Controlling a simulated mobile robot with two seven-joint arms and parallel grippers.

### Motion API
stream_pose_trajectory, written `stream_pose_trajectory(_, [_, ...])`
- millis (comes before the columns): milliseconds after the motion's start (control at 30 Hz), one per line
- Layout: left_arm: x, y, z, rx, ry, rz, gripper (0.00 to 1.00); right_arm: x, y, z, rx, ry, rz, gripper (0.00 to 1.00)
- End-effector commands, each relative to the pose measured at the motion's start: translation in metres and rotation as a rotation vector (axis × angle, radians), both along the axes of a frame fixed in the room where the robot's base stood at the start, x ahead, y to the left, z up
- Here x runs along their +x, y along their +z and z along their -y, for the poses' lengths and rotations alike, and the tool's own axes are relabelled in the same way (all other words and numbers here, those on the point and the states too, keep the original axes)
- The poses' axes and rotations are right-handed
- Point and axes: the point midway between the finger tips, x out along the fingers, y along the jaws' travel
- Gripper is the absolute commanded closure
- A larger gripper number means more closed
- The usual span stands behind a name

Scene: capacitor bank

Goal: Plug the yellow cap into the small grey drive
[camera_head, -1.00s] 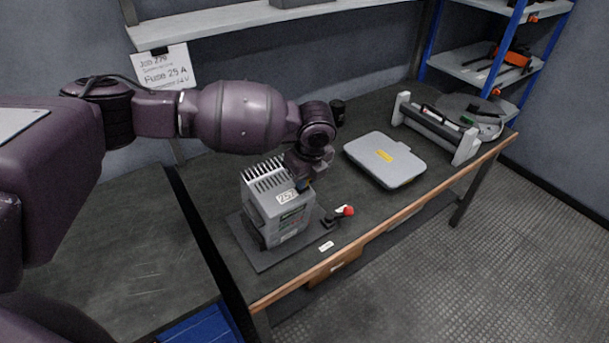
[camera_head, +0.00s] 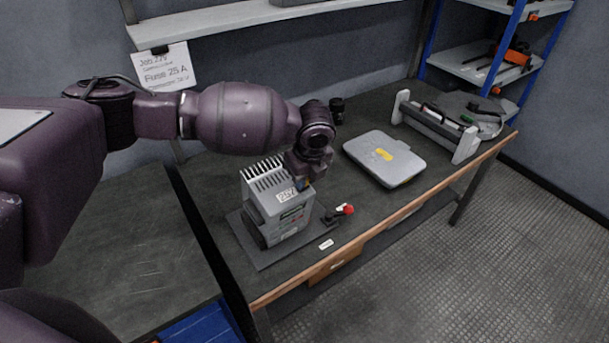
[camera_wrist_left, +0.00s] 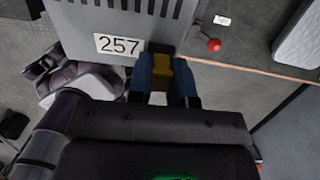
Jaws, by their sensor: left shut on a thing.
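The small grey drive (camera_head: 284,222) stands on a dark base plate on the bench, with a finned top and a white label. In the left wrist view the drive (camera_wrist_left: 85,22) shows its label 257. My left gripper (camera_head: 304,185) is at the drive's upper right edge. In the left wrist view its blue fingers (camera_wrist_left: 166,75) are shut on the yellow cap (camera_wrist_left: 162,67), right beside the drive's edge. Whether the cap touches the drive or sits in a socket I cannot tell. My right gripper is in neither view.
A red-knobbed lever switch (camera_head: 345,210) stands just right of the drive, close to the gripper. A grey flat case (camera_head: 384,160) lies further right. A grey rack-like stand (camera_head: 436,128) is at the bench's far end.

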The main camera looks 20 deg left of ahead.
Motion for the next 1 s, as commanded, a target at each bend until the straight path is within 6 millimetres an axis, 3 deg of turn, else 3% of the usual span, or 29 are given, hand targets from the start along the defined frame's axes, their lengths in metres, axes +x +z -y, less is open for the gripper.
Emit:
stream_pose_trajectory(367, [0.0008,-0.0062,-0.0008,0.0,0.0,0.0,1.0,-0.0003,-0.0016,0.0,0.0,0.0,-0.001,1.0])
stream_pose_trajectory(400, [0.0008,-0.0065,-0.0008,0.0,0.0,0.0,0.79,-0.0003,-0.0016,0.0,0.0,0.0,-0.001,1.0])
stream_pose_trajectory(600, [0.0008,-0.0062,-0.0009,0.0,0.0,0.0,0.51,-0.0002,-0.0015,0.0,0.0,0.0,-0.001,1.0])
stream_pose_trajectory(1000, [0.0,0.0032,0.0003,0.0,0.0,0.0,0.51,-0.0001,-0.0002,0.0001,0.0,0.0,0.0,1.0])
